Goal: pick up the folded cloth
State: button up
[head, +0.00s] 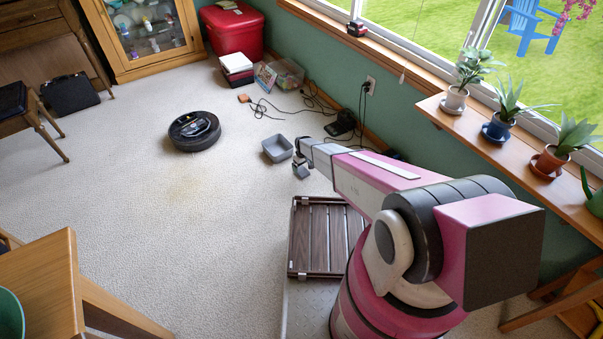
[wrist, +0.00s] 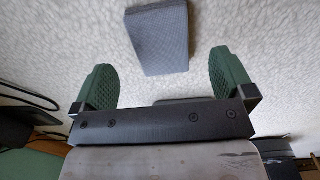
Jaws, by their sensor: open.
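A grey, flat, slab-like thing that looks like the folded cloth (wrist: 157,38) lies on the pale carpet in the wrist view. No contact shows. In the head view my gripper (head: 301,168) hangs low over the carpet at the end of the arm. I cannot clearly make out the cloth in the head view; the gripper may hide it.
A grey open bin (head: 277,149) stands on the carpet just left of my gripper. A robot vacuum (head: 195,131) sits farther left. Cables (head: 268,108) and a black device (head: 341,125) lie near the wall. A dark slatted rack (head: 322,238) is below the arm.

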aim_at(302, 171)
notch_tip(302, 171, down, 5)
jog(key=c, duration=1)
jog(key=shift+r, duration=0.15)
jog(key=shift+r, duration=0.55)
jog(key=r, duration=0.2)
jog(key=a+r, duration=0.1)
jog(key=shift+w+r, duration=0.2)
jog(key=shift+w, duration=0.1)
jog(key=w+a+r, duration=0.5)
jog(key=a+r, duration=0.1)
jog(key=a, duration=0.3)
jog(key=shift+w+r, duration=0.15)
jog(key=shift+w, duration=0.15)
